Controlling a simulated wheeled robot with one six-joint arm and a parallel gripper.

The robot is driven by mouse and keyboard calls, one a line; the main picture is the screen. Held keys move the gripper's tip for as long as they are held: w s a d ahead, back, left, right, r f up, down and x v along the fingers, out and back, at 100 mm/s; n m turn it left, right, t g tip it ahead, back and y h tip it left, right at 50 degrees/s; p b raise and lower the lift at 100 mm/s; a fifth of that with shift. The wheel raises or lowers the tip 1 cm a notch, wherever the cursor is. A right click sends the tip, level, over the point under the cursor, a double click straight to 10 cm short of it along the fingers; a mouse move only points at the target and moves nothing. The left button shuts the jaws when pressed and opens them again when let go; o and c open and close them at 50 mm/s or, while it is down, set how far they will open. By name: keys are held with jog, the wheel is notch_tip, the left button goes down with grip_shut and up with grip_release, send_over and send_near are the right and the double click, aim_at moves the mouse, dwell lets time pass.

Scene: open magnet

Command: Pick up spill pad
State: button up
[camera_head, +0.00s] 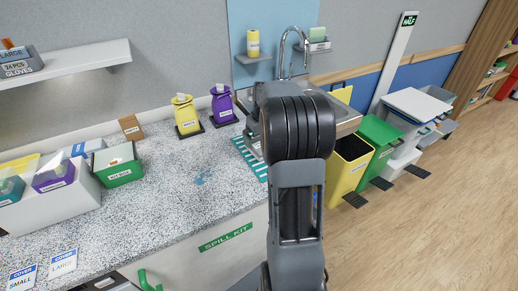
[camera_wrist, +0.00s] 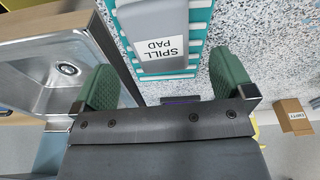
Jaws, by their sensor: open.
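The spill pad (camera_wrist: 150,27) is a grey block with a white label reading SPILL PAD, at the top of the wrist view. It lies on a teal-and-white striped mat (camera_wrist: 196,52) on the speckled counter. My gripper (camera_wrist: 163,62) is open, its two green fingers wide apart to the left and right of the pad's line, with nothing between them. The pad's far end is cut off by the picture edge.
A steel sink (camera_wrist: 62,68) borders the mat. Purple (camera_head: 222,104) and yellow (camera_head: 185,115) bottles stand at the back of the counter. A green box (camera_head: 118,165) and white bin (camera_head: 65,205) stand at left. The counter's middle is mostly clear, with a blue spill (camera_head: 199,181).

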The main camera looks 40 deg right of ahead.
aim_at(259, 144)
jog(key=f, duration=0.5)
jog(key=shift+w, duration=0.25)
jog(key=shift+r, duration=0.1)
jog(key=c, duration=1)
jog(key=shift+r, duration=0.1)
jog(key=shift+r, duration=0.55)
jog(key=s+d+r, duration=0.3)
jog(key=r, duration=0.1)
jog(key=s+d+r, duration=0.3)
jog(key=d, duration=0.1)
jog(key=s+d+r, duration=0.3)
jog(key=r, duration=0.1)
jog(key=shift+s+d+r+b, duration=0.1)
jog(key=shift+d+r+b, duration=0.2)
jog(key=shift+r, duration=0.05)
